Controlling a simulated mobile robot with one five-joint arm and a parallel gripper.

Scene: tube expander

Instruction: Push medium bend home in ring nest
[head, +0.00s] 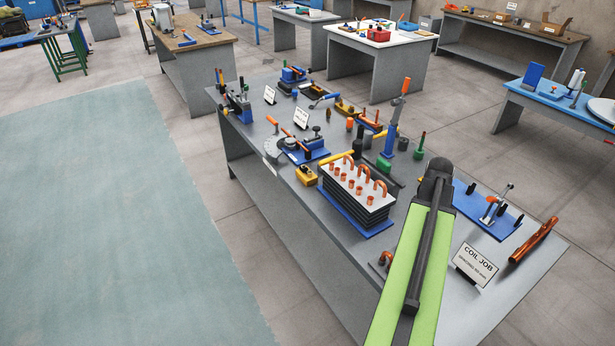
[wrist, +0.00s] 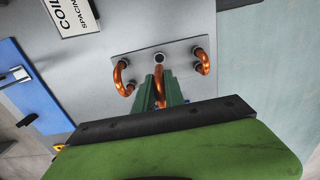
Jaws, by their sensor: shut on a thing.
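My gripper (wrist: 161,88) has green fingers, shut on a copper bend (wrist: 159,84) in the wrist view. I take this as the medium bend; its lower end is hidden by the fingers and wrist. It is over or at the near edge of a grey plate (wrist: 142,68), and I cannot tell whether it touches. A dark-centred ring (wrist: 160,57) sits mid-plate, just beyond the held bend. One copper bend (wrist: 121,75) stands on the plate's left and another (wrist: 202,62) on its right. In the head view my arm hides the gripper; part of the small bend group (head: 385,260) shows left of it.
A "COIL JOB" sign (head: 476,264) and copper tubes (head: 534,240) lie to the right on the grey bench (head: 515,272). A blue fixture (head: 487,212) stands behind them. A finned block with copper bends (head: 355,196) stands left of my arm.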

